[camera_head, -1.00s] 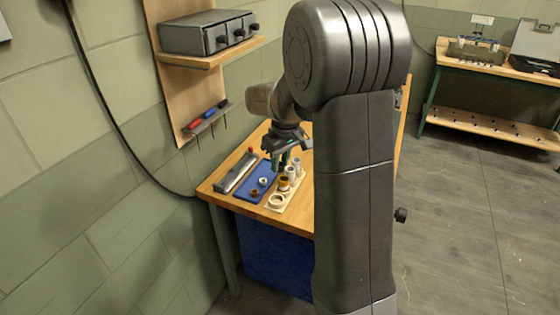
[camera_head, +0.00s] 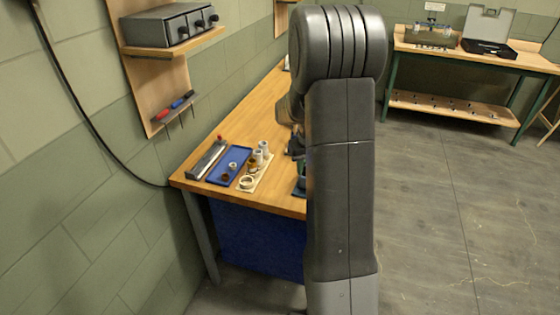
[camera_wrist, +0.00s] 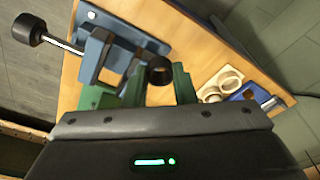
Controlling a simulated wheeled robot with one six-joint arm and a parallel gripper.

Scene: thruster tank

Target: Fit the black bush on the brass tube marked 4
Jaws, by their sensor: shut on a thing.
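The black bush (camera_wrist: 160,69) is a short dark ring in the wrist view, held between the green fingertips of my gripper (camera_wrist: 160,83). My gripper is shut on it, and its open bore faces the camera. In the head view my gripper (camera_head: 301,180) is mostly hidden behind my own arm, near the bench's front edge. I cannot make out a brass tube marked 4 in either view.
In the head view a blue tray (camera_head: 218,178) and grey rail (camera_head: 205,160) sit on the wooden bench (camera_head: 283,200).

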